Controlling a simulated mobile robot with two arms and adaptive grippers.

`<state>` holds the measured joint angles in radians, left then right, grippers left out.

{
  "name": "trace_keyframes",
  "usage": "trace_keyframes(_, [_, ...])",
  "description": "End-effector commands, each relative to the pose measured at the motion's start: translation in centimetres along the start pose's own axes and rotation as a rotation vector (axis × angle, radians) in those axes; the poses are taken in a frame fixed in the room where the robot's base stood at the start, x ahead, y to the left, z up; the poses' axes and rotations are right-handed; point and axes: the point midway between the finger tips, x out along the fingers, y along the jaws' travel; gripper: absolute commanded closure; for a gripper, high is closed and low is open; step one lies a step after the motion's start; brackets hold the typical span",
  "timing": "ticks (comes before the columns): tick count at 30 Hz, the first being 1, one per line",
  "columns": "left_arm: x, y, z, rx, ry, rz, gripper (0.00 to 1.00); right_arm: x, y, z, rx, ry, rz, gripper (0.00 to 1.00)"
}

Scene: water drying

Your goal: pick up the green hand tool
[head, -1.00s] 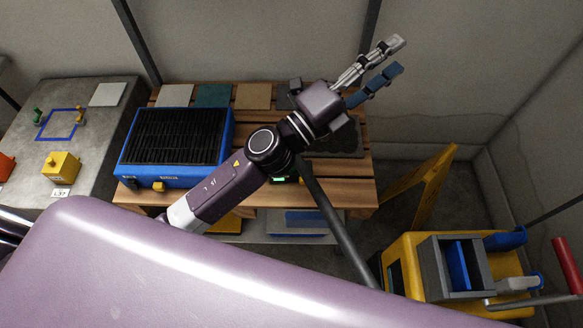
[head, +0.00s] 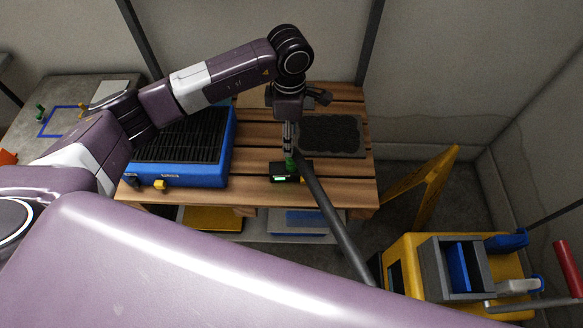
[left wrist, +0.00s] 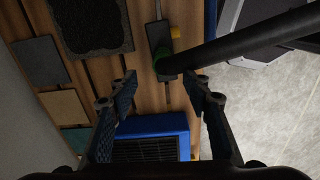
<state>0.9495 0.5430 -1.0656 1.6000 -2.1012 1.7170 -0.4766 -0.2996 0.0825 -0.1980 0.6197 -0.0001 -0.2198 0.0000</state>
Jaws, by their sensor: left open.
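A small green object (head: 291,164), which looks like the green hand tool, is at a small black device with a lit green display (head: 280,179) on the slatted wooden table. It also shows in the left wrist view (left wrist: 160,54), beside the black device (left wrist: 157,34) and partly covered by a dark pole; its full shape is hidden. My left gripper (head: 289,138) points down just above it. In the left wrist view its fingers (left wrist: 160,88) are apart with nothing between them, and the green object lies beyond the tips. My right gripper is not in view.
The dark pole (head: 335,220) slants across the table's front, close to the green object. A blue box with a black grille (head: 222,165) stands left, a dark mat (head: 358,136) lies behind right. A yellow wringer cart (head: 405,250) and yellow floor sign (head: 425,195) stand right.

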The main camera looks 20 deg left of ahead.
Motion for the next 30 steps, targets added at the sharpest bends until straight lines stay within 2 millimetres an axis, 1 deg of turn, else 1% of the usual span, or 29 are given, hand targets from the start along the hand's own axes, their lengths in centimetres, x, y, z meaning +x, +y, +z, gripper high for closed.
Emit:
trace_keyframes(3, [1.5,-0.2,0.0,-0.001,0.001,-0.006,0.55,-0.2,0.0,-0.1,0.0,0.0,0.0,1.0])
trace_keyframes(8, [3.2,-0.4,0.2,0.001,-0.001,-0.007,0.55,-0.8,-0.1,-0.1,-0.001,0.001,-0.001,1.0])
trace_keyframes(12, [5.4,-0.8,0.3,-0.001,-0.001,-0.009,0.55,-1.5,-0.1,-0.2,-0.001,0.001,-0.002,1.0])
trace_keyframes(15, [6.7,-0.6,0.3,0.0,-0.002,-0.006,0.55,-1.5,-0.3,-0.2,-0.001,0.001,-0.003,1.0])
trace_keyframes(18, [7.3,-0.6,0.4,0.001,-0.004,-0.004,0.55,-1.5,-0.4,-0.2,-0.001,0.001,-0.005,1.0])
trace_keyframes(24, [7.4,-0.6,0.4,0.001,-0.004,-0.003,0.55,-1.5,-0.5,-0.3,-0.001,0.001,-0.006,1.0])
trace_keyframes(25, [7.4,-0.6,0.4,0.001,-0.004,-0.003,0.57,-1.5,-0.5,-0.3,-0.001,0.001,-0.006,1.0])
trace_keyframes(26, [7.4,-0.6,0.4,0.001,-0.004,-0.003,0.6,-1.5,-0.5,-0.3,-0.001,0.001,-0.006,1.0])
trace_keyframes(30, [7.3,-0.6,0.3,0.001,-0.004,-0.004,0.75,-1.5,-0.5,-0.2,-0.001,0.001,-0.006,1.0])
